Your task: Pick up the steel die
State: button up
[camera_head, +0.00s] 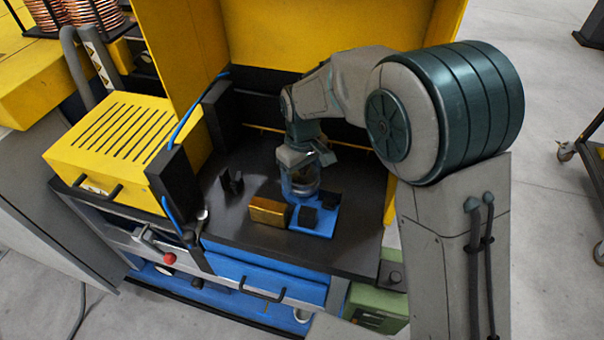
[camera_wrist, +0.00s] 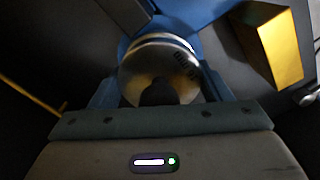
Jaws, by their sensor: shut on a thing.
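The steel die is a round metal piece with a shiny rim and dark markings, seen in the wrist view (camera_wrist: 160,72). In the head view, my gripper (camera_head: 303,190) points down at the blue plate (camera_head: 318,228) on the dark work surface. In the wrist view, the fingers of my gripper (camera_wrist: 160,88) sit on both sides of the die and are shut on it. The die's underside is hidden, so I cannot tell whether it touches the plate. My wrist and fingers hide much of it in the head view.
A brass-coloured block (camera_head: 269,211) stands left of the plate. Small black blocks (camera_head: 308,217) stand close to my gripper. A black fixture (camera_head: 231,181) is farther left. The front of the dark surface is clear.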

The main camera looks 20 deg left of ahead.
jog(key=shift+a+r, duration=0.1)
jog(key=shift+r, duration=0.5)
jog(key=r, duration=0.1)
jog(key=r+b, duration=0.1)
jog(key=r, duration=0.1)
jog(key=shift+s+d+r, duration=0.1)
jog(key=shift+s+d, duration=0.1)
jog(key=s+d+r, duration=0.1)
jog(key=s+r, duration=0.1)
jog(key=s+d+r+b, duration=0.1)
jog(key=s+d, duration=0.1)
jog(key=s, duration=0.1)
jog(key=s+d+r+b, duration=0.1)
jog(key=s+r, duration=0.1)
jog(key=s, duration=0.1)
jog(key=shift+s+d+r, duration=0.25)
jog(key=shift+d+r, duration=0.05)
jog(key=shift+r, duration=0.05)
jog(key=shift+s+d+r, duration=0.3)
jog(key=shift+s+d, duration=0.1)
jog(key=shift+s, duration=0.3)
